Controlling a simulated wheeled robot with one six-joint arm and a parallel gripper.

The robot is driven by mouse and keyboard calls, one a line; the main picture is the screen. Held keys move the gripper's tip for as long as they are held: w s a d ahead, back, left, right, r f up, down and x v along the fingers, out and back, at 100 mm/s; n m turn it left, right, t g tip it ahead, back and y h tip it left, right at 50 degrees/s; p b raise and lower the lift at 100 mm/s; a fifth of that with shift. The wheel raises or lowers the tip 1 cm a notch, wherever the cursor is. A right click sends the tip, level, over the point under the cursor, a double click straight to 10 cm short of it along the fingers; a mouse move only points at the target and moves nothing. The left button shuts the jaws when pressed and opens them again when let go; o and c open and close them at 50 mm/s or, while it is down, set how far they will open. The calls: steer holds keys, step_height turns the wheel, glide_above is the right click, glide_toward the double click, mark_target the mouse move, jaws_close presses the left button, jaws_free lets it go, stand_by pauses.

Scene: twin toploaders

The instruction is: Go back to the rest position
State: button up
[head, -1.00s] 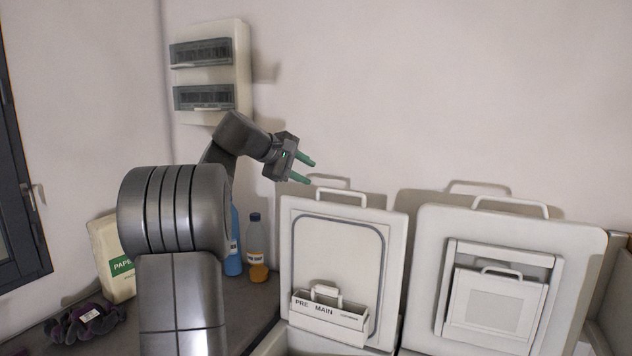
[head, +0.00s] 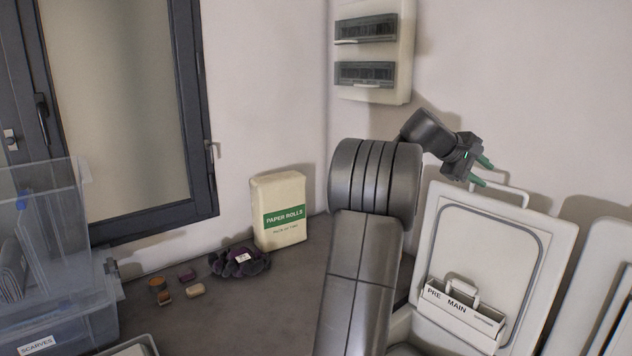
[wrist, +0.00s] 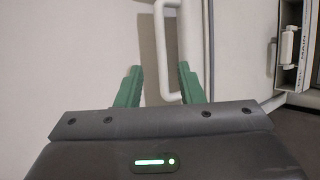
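My gripper (head: 482,173) is raised in front of the wall, above the open lid of the left toploader (head: 555,245). The open lid carries a drawer marked PRE and MAIN (head: 462,312). Part of the second toploader's lid (head: 600,270) shows at the right edge.
A clear bin marked SCARVES (head: 60,310) stands at the left. A window (head: 125,110) and a breaker box (head: 375,50) are behind.

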mark_target(498, 186)
steer(key=p+x, duration=0.1)
steer(key=x, duration=0.5)
steer(key=shift+f, duration=0.1)
steer(key=shift+a, duration=0.1)
